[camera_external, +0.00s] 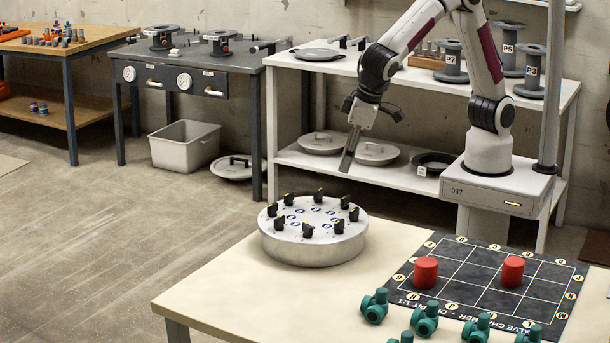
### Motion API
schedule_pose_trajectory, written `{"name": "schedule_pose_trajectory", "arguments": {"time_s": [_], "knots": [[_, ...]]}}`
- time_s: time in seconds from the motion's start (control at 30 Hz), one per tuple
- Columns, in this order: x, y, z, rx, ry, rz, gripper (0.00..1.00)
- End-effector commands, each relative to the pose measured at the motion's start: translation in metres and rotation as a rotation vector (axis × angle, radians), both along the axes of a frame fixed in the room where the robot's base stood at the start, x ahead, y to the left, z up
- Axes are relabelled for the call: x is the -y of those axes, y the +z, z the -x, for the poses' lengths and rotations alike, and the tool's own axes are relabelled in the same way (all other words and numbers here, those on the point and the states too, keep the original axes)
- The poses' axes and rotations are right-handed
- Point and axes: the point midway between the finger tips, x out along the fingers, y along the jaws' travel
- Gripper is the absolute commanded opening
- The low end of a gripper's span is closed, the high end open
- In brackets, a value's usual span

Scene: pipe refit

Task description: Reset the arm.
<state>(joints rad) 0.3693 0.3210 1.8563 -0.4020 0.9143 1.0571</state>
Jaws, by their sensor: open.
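My gripper (349,150) hangs from my arm near the middle of the view, pointing down. It is open and I see nothing held in it. Its fingers overlap from this side, so the gap between them is hard to make out. It is above and behind the round grey drum (312,248), clear of it. The drum stands on the left part of the cream table and carries a ring of black knobs on top. My arm is bent, with its upper links reaching above the top edge of the view.
On the cream table (225,290), a dark grid board (470,292) bears two red cylinders (425,272) (512,271). Several green valves (425,318) stand along its front. Behind, a white shelf (430,82) holds spools and lids. A grey bin (185,150) sits on the floor.

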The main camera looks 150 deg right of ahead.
Motion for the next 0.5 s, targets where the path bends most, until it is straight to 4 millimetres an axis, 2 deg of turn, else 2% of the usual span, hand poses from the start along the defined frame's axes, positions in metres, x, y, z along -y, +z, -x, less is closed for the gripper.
{"name": "schedule_pose_trajectory", "arguments": {"time_s": [0.2,0.5], "knots": [[-0.03,0.005,0.025,-0.056,0.206,-0.06,0.42],[-0.082,0.027,0.058,-0.073,0.492,-0.114,0.42]]}}
